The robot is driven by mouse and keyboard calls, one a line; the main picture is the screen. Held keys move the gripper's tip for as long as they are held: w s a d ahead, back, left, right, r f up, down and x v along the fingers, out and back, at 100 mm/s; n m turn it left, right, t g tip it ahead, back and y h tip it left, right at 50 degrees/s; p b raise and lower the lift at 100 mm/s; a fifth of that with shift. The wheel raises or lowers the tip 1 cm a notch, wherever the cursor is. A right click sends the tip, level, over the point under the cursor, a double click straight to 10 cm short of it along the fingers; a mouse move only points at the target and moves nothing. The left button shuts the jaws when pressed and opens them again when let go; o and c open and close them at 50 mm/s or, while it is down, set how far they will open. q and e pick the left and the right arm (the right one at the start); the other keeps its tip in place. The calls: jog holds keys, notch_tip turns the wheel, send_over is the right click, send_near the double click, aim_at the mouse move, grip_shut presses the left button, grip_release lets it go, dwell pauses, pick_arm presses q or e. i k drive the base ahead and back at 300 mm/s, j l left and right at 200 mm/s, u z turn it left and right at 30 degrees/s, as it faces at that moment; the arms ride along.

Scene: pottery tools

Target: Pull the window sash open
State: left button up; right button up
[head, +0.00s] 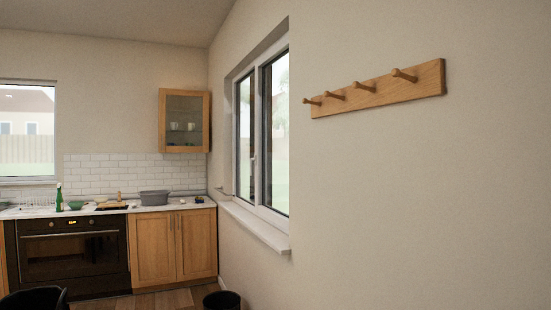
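The window (264,130) is set into the right-hand wall, seen at a steep angle. It has white frames with dark edges and two tall panes side by side. The nearer sash (275,135) and the farther sash (245,138) both look shut. A small light handle (254,158) seems to sit on the upright between them, too small to make out clearly. A white sill (255,222) juts out below.
A wooden peg rail (380,93) is on the near right wall. Counter cabinets (173,245) and an oven (72,255) line the back wall.

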aim_at(281, 49)
jog(key=i+u, duration=0.4)
jog(key=i, duration=1.85)
jog(key=i+j+z, duration=0.1)
jog(key=i, duration=0.6)
jog(key=i+j, duration=0.1)
jog(key=i, duration=0.65)
